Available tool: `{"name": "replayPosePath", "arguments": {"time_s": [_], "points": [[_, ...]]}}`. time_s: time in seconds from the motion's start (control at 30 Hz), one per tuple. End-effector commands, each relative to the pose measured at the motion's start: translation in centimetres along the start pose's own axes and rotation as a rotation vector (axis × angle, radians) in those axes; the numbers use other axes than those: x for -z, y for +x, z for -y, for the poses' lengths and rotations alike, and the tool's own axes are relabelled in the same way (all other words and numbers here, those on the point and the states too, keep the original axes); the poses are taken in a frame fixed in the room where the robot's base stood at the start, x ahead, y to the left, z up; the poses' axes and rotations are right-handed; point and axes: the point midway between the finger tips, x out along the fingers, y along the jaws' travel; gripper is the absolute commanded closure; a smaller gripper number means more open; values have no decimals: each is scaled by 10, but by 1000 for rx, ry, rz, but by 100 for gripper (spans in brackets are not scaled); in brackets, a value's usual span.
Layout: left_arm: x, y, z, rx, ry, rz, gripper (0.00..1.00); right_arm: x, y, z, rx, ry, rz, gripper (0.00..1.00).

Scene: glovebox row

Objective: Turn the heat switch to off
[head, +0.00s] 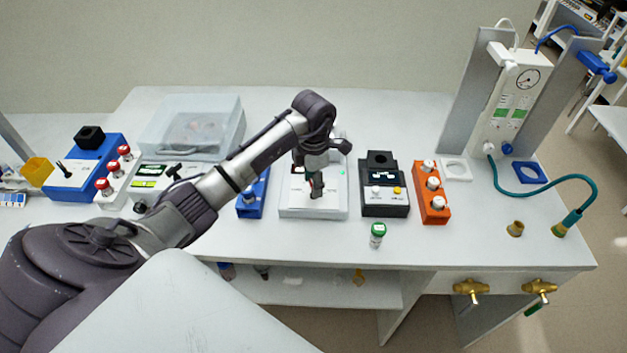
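My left gripper (316,192) points down over a flat white device (330,212) in the middle of the bench. Its dark fingertips are at or just above the device's top face; I cannot tell whether they touch it. The fingers are small and dark, so whether they are open or shut does not show. A small green spot shows on the device to the right of the gripper. I cannot make out a heat switch; the gripper and wrist cover the middle of this device. My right gripper is not in view.
Right of the white device stand a black device (385,208) with white and yellow knobs, and an orange rack (432,214) of white-capped vials. A green-capped vial (377,238) stands in front. A blue rack (250,207) is close on the left. A clear-lidded box (190,125) is behind.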

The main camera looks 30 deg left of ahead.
Motion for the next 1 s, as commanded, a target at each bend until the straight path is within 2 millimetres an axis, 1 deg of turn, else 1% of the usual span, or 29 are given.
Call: {"name": "replayPosePath", "arguments": {"time_s": [0.03, 0.07, 0.27, 0.47, 0.67, 1.0], "points": [[0, 0, 0, 0, 0, 0, 80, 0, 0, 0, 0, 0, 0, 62], [0, 0, 0, 0, 0, 0, 85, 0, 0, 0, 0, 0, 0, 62], [0, 0, 0, -1, -12, 0, 85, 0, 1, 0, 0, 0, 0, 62], [1, 0, -1, -1, -83, -1, 85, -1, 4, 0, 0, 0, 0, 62], [1, 0, -1, -2, -225, -2, 85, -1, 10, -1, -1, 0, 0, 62], [1, 0, -1, -2, -515, 0, 85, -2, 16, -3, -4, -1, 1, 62]]}}
